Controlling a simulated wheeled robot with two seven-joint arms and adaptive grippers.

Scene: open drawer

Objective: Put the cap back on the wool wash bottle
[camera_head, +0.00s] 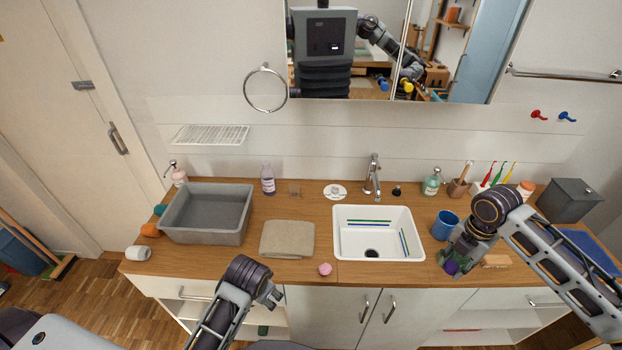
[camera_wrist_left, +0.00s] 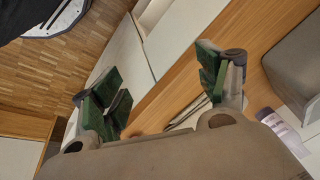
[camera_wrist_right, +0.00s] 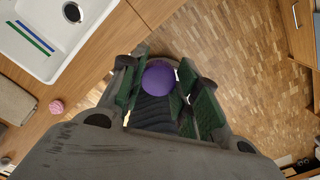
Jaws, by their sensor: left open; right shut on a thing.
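The wool wash bottle (camera_head: 268,182) looks like the pale lavender one with a label, standing upright at the back of the counter. A labelled bottle (camera_wrist_left: 284,130) also shows at the right edge of the left wrist view. My right gripper (camera_head: 456,262) is shut on a round purple piece (camera_wrist_right: 158,78), which looks like the cap, at the counter's front edge, right of the sink. The purple piece also shows in the head view (camera_head: 451,267). My left gripper (camera_head: 270,297) is open and empty in front of the counter, well short of the bottle.
A grey basin (camera_head: 207,237) stands left of the bottle and a folded towel (camera_head: 287,239) lies in front of it. The white sink (camera_head: 345,250) lies between my grippers. A blue cup (camera_head: 445,225) stands close to my right gripper. A pink item (camera_head: 325,269) sits at the front edge.

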